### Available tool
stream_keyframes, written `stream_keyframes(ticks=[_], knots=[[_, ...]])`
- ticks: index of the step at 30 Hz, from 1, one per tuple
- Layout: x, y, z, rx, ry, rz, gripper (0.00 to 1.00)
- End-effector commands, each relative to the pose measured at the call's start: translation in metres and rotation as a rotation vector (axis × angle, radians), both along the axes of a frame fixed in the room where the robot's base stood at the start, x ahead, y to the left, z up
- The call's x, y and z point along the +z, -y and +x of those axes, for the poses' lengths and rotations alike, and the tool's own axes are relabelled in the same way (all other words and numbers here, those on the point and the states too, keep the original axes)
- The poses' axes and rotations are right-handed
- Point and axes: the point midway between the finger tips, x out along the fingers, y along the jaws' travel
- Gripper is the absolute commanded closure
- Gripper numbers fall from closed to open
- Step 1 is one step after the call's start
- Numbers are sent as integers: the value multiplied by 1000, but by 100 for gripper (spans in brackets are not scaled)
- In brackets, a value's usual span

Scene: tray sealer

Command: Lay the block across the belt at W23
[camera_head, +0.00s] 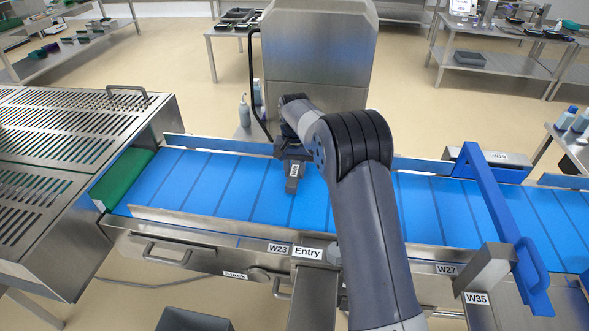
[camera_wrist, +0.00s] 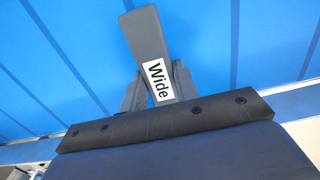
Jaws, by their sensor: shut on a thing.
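A grey block labelled "Wide" (camera_wrist: 146,34) is held between the fingers of my gripper (camera_wrist: 160,90). In the head view the block (camera_head: 292,184) is over the blue belt (camera_head: 230,190), level with the W23 label (camera_head: 278,248) on the near side of the frame. Its long side runs roughly across the belt, close to the direction of the dark belt lines. I cannot tell whether it touches the belt. My gripper (camera_head: 293,160) is shut on it, near the far rail. Part of the belt is hidden behind my arm.
A metal rail (camera_head: 200,225) edges the near side of the belt. A slatted steel machine (camera_head: 60,170) with a green belt section (camera_head: 122,178) stands left. A blue bar (camera_head: 490,200) crosses the belt at right. A steel cabinet (camera_head: 318,60) rises behind. The belt left of the block is bare.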

Motion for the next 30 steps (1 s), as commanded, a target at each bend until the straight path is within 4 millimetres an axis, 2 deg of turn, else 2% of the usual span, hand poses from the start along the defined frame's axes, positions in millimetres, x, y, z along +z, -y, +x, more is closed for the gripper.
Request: stream_keyframes(ticks=[12,13,21,26,30], knots=[[-2,0,0,0,1,0,98],[-2,0,0,0,1,0,69],[-2,0,0,0,1,0,47],[-2,0,0,0,0,0,46],[-2,0,0,0,0,0,56]])
